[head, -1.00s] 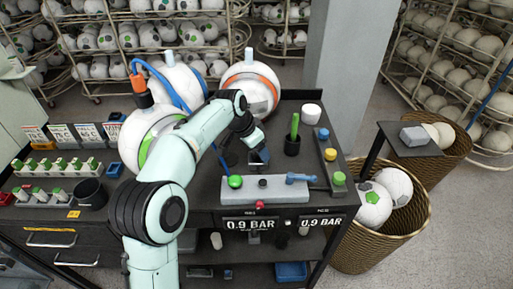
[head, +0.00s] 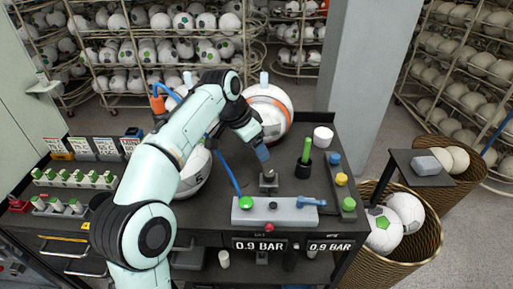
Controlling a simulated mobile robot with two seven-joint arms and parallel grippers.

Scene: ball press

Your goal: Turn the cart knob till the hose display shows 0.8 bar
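The cart (head: 215,225) has two front displays. The left display (head: 259,244) and the right display (head: 330,246) both read 0.9 BAR; the small labels above them are too small to read. A dark upright post (head: 268,180) stands behind the bar. My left gripper (head: 264,155) points down just above and behind this post, apart from the green knob. Its fingers are too small to judge. My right gripper is not in view.
A ball with an orange ring (head: 268,108) and another ball stand behind and left of the bar. A black cup with a green stick (head: 304,158), a white cup (head: 323,138) and coloured caps are at the right. A basket of balls (head: 415,245) stands beside the cart.

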